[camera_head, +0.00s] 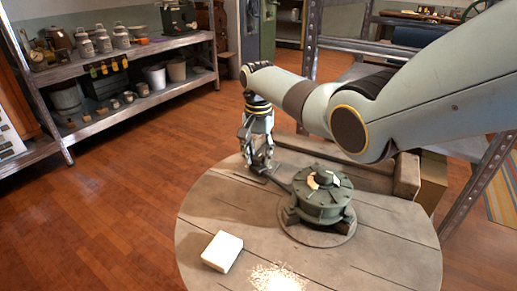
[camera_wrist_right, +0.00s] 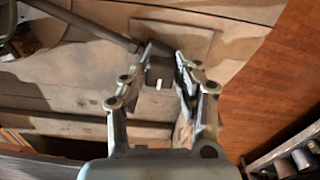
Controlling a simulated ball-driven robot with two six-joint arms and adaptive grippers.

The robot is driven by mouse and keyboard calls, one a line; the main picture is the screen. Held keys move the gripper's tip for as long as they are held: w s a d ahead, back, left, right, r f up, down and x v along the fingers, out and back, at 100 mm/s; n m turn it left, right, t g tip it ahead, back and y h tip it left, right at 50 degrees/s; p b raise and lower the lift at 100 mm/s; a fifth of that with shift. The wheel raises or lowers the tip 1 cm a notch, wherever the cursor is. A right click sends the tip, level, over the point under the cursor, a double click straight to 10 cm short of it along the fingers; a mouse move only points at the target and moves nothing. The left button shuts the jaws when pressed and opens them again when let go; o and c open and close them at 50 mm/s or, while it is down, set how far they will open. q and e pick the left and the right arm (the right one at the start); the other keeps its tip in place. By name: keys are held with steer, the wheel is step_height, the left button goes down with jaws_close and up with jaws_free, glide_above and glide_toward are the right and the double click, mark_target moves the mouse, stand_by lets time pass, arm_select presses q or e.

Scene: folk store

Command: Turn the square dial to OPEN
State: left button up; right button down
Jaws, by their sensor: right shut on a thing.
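A round grey-green dial mechanism (camera_head: 322,205) stands on a disc-shaped base on the round wooden table. Its top has a dark central hub with a pale arc and a white mark; I cannot read any lettering. A dark lever arm (camera_head: 277,182) reaches out from its left side. My right gripper (camera_head: 260,168) is at the outer end of this lever. In the right wrist view, the fingers of my right gripper (camera_wrist_right: 161,70) are shut on the dark square lever end (camera_wrist_right: 158,74), which has a small white mark. The rod (camera_wrist_right: 88,24) runs to the upper left there. My left gripper is out of view.
A white block (camera_head: 222,251) and a pile of pale shreds (camera_head: 277,277) lie on the front of the round table (camera_head: 385,250). A wooden beam (camera_head: 405,177) lies behind the mechanism. Metal shelving with jars and pots stands at the far left.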

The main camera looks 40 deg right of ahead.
steer(key=n+p, duration=0.1)
steer(key=n, duration=0.2)
steer(key=shift+r, duration=0.15)
steer(key=n+p, duration=0.1)
steer(key=n, duration=0.2)
steer(key=shift+n, duration=0.3)
steer(key=n+p, duration=0.1)
steer(key=n, duration=0.2)
steer(key=shift+w+n, duration=0.1)
steer(key=shift+n, duration=2.1)
steer(key=c, duration=0.9)
jaws_free()
steer(key=shift+c, duration=0.2)
